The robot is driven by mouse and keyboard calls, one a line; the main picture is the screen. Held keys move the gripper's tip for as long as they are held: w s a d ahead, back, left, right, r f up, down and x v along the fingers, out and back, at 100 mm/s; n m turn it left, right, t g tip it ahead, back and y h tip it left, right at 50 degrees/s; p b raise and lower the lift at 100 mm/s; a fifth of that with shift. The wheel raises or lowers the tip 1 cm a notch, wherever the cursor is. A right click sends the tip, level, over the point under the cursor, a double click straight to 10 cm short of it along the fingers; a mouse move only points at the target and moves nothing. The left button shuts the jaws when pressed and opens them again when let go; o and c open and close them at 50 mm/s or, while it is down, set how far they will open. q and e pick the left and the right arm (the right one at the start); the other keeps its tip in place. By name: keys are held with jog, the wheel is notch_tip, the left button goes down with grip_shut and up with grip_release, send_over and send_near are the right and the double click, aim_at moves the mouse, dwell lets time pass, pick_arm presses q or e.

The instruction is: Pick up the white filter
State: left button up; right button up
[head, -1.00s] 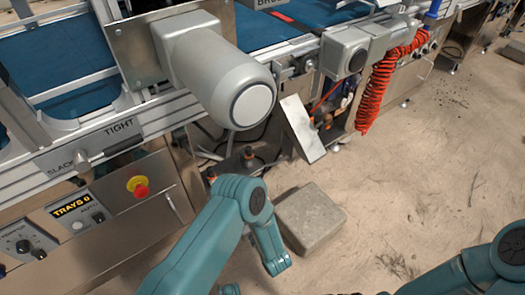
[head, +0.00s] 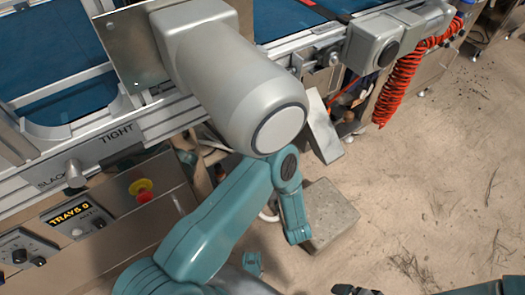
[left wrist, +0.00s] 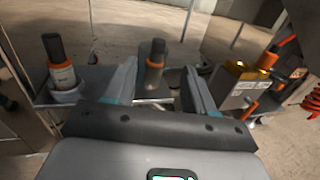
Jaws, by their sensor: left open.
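My left gripper (left wrist: 158,88) is open in the left wrist view, with a finger on each side and nothing held. A dark cylinder with an orange ring (left wrist: 155,62) stands beyond and between the fingers. To the left, a dark-topped cylinder with a white label and orange band (left wrist: 63,76) stands upright in a pale round holder (left wrist: 66,94). I cannot tell whether either one is the white filter. In the head view my left arm bends beside the machine, and its fingers are not clear. Only a dark piece, possibly my right gripper (head: 356,290), shows at the bottom edge.
A big grey motor housing (head: 235,85) juts from the conveyor above my left arm. A stone block (head: 330,212) lies on the floor. A pale tilted panel (head: 323,128) and a red coiled hose (head: 405,75) are to the right. A gold-topped box (left wrist: 240,85) stands right of my left gripper.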

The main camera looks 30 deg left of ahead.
pick_arm(q)
jog(key=b+x, duration=0.3)
jog(key=x, duration=0.8)
jog(key=shift+w+a, duration=0.15)
jog(key=shift+a, duration=0.25)
jog(key=shift+w+a, duration=0.25)
jog(key=shift+a, duration=0.05)
grip_shut()
